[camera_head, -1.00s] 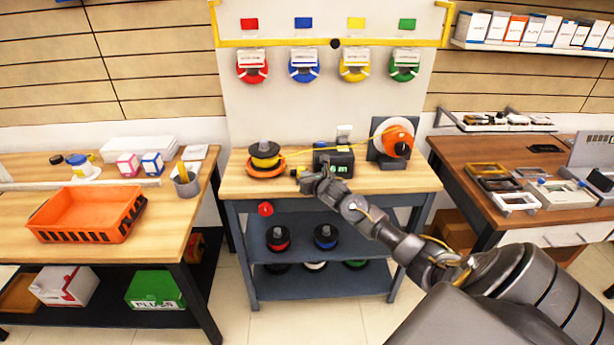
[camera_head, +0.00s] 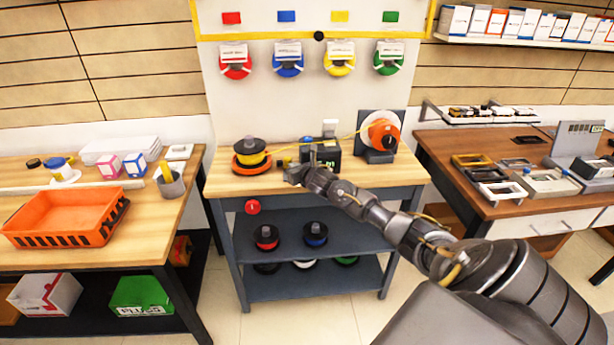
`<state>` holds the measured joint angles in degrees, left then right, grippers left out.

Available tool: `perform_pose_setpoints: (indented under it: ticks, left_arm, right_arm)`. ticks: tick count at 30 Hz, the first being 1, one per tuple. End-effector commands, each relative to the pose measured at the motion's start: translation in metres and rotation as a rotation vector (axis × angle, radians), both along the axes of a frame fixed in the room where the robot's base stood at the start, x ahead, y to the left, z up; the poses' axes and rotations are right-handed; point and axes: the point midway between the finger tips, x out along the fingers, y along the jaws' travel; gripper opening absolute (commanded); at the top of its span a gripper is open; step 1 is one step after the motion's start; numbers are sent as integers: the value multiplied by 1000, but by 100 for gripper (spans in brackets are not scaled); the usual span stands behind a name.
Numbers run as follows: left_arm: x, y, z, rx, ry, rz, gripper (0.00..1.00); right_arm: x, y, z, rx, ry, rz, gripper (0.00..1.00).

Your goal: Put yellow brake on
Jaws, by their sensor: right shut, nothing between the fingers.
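A yellow round piece with a white label (camera_head: 340,63) hangs on the white board, below a yellow tag (camera_head: 340,16). A yellow spool with a black top (camera_head: 250,149) sits on an orange round base (camera_head: 252,163) at the left of the middle workbench. A yellow strand runs from it toward an orange-and-white reel (camera_head: 383,134) at the right. My right gripper (camera_head: 297,172) is shut and empty. It appears in front of a dark box with a green display (camera_head: 326,152), right of the yellow spool and apart from it. My left gripper is out of view.
Similar red (camera_head: 235,66), blue (camera_head: 288,64) and green (camera_head: 389,62) pieces hang on the board. Spools stand on the shelf under the middle workbench (camera_head: 400,172). An orange crate (camera_head: 70,212) is on the left table. A brown desk with trays (camera_head: 497,190) stands right.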

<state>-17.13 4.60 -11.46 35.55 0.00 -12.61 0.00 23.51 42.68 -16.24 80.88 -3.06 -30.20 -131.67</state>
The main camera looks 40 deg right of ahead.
Motion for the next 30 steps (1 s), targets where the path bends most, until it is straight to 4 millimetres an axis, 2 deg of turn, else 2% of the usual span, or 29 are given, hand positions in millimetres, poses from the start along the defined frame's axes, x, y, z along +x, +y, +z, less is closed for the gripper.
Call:
perform_pose_setpoints:
  ticks: [3, 5, 12, 18, 23, 30]
  left_arm:
    - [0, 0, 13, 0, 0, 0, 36]
    - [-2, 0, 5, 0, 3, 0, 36]
    - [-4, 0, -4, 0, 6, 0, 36]
    - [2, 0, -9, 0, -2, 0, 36]
    - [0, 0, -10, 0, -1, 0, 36]
    - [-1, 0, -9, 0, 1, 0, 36]
  right_arm:
    - [-15, 11, 3, -3, 6, 9, 0]
    - [-27, 12, 2, -6, 4, 9, 0]
    - [-69, 28, 16, -6, 5, 16, 0]
    - [-94, 34, 24, -3, 5, 13, 0]
    - [-103, 36, 28, -2, 5, 11, 0]
    - [-104, 36, 29, -1, 4, 11, 0]
